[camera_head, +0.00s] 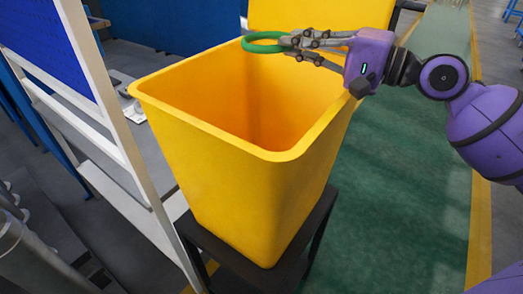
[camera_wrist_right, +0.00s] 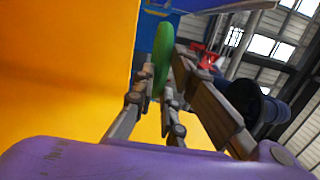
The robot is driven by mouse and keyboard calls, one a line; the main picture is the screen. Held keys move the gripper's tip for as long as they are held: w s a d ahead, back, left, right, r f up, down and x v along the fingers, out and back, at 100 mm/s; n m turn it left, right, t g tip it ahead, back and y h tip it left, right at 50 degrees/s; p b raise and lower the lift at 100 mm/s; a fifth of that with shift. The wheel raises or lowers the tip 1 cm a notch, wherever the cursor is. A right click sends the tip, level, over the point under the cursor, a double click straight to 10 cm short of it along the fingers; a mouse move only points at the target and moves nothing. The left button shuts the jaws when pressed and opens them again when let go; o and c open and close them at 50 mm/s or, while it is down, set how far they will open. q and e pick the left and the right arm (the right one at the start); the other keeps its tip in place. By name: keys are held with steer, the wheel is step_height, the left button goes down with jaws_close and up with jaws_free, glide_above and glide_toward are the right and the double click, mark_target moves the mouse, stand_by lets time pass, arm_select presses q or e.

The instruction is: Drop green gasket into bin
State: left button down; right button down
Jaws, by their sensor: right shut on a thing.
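The green gasket (camera_head: 262,47) is a ring held at the tips of my right gripper (camera_head: 290,40), above the far rim of the yellow bin (camera_head: 215,165). The right gripper is shut on one side of the ring. In the right wrist view, the gasket (camera_wrist_right: 163,52) shows edge-on between the fingers of my right gripper (camera_wrist_right: 165,85), with yellow surface (camera_wrist_right: 70,70) at the left. The bin is open at the top, and the part of its inside that shows is empty. My left gripper is not in view.
The bin stands on a dark stand (camera_head: 232,262). A pale frame with a blue perforated panel (camera_head: 45,35) stands close at its left. Another yellow shape (camera_head: 320,14) is behind the bin. Green floor (camera_head: 400,180) lies clear at the right.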

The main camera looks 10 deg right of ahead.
steer(key=shift+f, duration=0.2)
steer(key=c, duration=1.7)
jaws_free()
steer(key=v, duration=1.2)
